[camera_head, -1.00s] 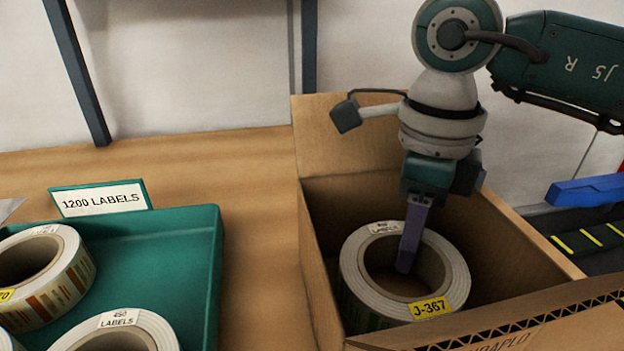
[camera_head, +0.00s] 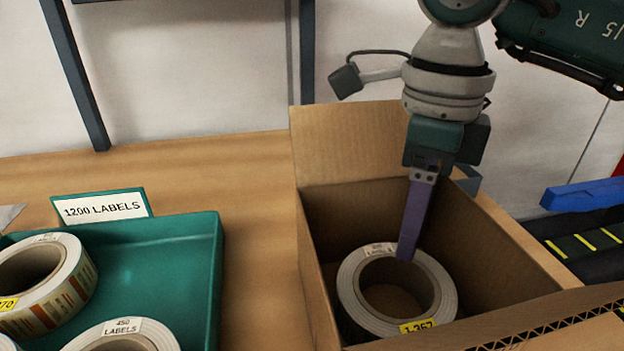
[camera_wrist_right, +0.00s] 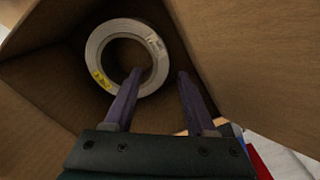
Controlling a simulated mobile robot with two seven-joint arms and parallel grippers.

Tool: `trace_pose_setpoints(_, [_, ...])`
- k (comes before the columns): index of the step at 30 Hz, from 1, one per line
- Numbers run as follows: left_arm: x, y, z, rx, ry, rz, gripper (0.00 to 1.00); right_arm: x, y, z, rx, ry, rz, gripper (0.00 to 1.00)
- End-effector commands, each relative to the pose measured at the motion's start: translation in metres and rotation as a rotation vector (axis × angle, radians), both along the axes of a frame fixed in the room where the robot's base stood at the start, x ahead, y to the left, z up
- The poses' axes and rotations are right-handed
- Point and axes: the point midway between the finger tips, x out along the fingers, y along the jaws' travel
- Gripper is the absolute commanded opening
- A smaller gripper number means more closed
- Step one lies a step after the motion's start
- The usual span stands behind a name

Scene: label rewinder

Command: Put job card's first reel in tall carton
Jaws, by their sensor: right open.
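A white label reel (camera_head: 352,296) with a yellow tag lies flat inside the open cardboard carton (camera_head: 318,262). The tag read J-367 a moment ago and is partly cut off by the carton's front flap now. The reel also shows in the right wrist view (camera_wrist_right: 98,48), down in the carton. My right gripper (camera_head: 408,256) points down into the carton above the reel's far right rim. In the right wrist view its two purple fingers (camera_wrist_right: 158,74) are spread apart with nothing between them. My left gripper is out of view. No job card shows.
Bare wooden table lies between tray and carton. A dark surface with yellow stripes and a blue bar (camera_head: 585,194) is at the right.

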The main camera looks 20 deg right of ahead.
Motion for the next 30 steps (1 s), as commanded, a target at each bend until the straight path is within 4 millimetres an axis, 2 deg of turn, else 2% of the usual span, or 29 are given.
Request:
trace_pose_setpoints(1, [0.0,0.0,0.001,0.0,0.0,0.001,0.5,0.002,-0.001,0.015,-0.002,-0.007,0.0,0.56])
trace_pose_setpoints(6, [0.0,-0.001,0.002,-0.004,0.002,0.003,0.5,0.001,-0.001,0.053,-0.001,-0.006,0.0,0.56])
trace_pose_setpoints(12, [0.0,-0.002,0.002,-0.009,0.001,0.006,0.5,0.001,0.0,0.081,0.0,-0.003,-0.001,0.56])
trace_pose_setpoints(17, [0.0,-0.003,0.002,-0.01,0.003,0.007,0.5,0.0,-0.001,0.087,-0.001,0.0,-0.002,0.56])
trace_pose_setpoints(30, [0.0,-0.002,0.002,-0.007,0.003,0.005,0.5,0.0,0.0,0.087,-0.001,0.001,-0.001,0.56])
